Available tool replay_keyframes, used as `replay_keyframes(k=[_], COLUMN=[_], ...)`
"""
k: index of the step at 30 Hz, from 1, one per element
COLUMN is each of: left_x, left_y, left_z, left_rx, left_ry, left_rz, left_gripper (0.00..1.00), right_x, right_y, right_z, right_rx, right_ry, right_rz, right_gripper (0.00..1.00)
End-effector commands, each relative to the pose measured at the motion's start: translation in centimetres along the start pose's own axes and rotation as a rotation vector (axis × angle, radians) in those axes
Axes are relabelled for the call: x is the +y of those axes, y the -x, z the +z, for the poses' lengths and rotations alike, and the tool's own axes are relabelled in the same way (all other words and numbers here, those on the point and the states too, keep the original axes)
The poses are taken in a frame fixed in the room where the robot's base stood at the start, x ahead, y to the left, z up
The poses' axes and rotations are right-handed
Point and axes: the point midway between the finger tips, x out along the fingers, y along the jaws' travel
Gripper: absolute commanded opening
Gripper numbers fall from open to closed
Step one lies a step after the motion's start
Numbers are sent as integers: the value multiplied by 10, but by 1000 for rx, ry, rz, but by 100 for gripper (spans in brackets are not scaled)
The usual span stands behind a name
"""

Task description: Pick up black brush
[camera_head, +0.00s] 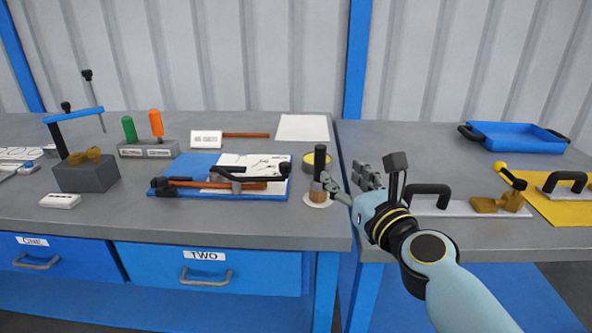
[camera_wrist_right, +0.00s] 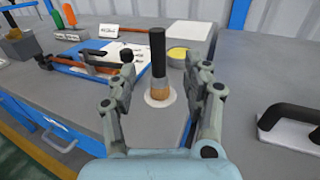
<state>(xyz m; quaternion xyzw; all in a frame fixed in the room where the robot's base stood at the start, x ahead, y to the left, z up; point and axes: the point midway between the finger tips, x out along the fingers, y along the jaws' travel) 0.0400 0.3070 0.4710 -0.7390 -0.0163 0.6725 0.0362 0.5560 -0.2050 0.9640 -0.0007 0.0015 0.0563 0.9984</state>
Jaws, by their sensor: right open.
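The black brush (camera_head: 320,160) stands upright on a round white disc (camera_head: 318,201) near the front edge of the left bench. It has a black handle and a brown lower part, seen also in the right wrist view (camera_wrist_right: 158,58). My right gripper (camera_head: 346,178) is open, just right of the brush in the head view. In the right wrist view its fingers (camera_wrist_right: 166,82) spread to either side of the brush, which appears between or just beyond the fingertips. Contact cannot be told. My left gripper is not in view.
A blue board (camera_head: 197,163) with long-handled tools lies left of the brush. A yellow round container (camera_head: 316,158) is behind it. A gap separates the benches. On the right bench are a white plate with a black handle (camera_head: 430,190) and a blue tray (camera_head: 515,138).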

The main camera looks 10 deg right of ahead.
Motion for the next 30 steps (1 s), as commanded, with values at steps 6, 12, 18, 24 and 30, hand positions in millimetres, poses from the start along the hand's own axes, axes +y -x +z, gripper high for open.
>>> replay_keyframes(k=[6,12,18,24,30], left_x=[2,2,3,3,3], left_y=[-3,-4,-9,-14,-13], left_z=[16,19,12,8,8], left_rx=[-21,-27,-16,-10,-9], left_ry=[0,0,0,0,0], left_rz=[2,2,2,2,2], left_gripper=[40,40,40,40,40], right_x=[0,1,5,5,5], right_y=[-37,-54,-84,-104,-104], right_z=[1,1,4,2,3], right_rx=[-4,-2,-4,-1,-1], right_ry=[-4,-4,-2,-1,-1], right_rz=[0,0,0,0,0], right_gripper=[50,50,50,50,50])
